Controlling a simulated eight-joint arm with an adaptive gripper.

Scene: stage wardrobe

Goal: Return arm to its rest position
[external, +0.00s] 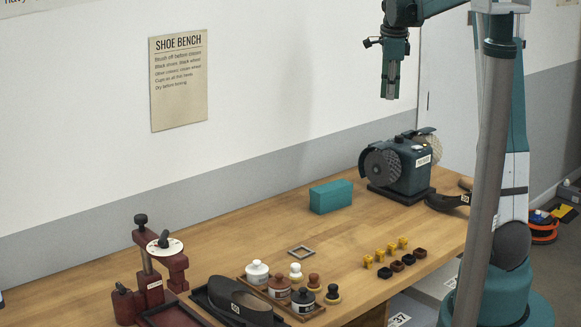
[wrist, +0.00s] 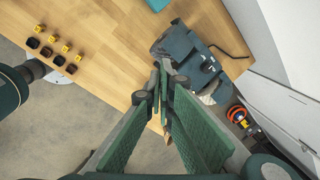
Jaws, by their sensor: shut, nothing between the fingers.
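My gripper (external: 389,94) hangs in the air, pointing down, well above the right end of the wooden bench (external: 215,238) in the external view. It is shut and holds nothing. In the wrist view its closed fingers (wrist: 164,95) show at the centre, with the bench's edge and the floor below them. My arm comes in from the right of the external view, where my column and base stand beside the bench.
A buffing machine (external: 403,168) stands at the bench's right end, below my gripper. A teal box (external: 331,196), a square frame (external: 301,251), yellow pieces (external: 391,247), dark pieces (external: 408,259), lidded jars (external: 257,271) and a dark red press (external: 150,262) also stand there. The air around my gripper is clear.

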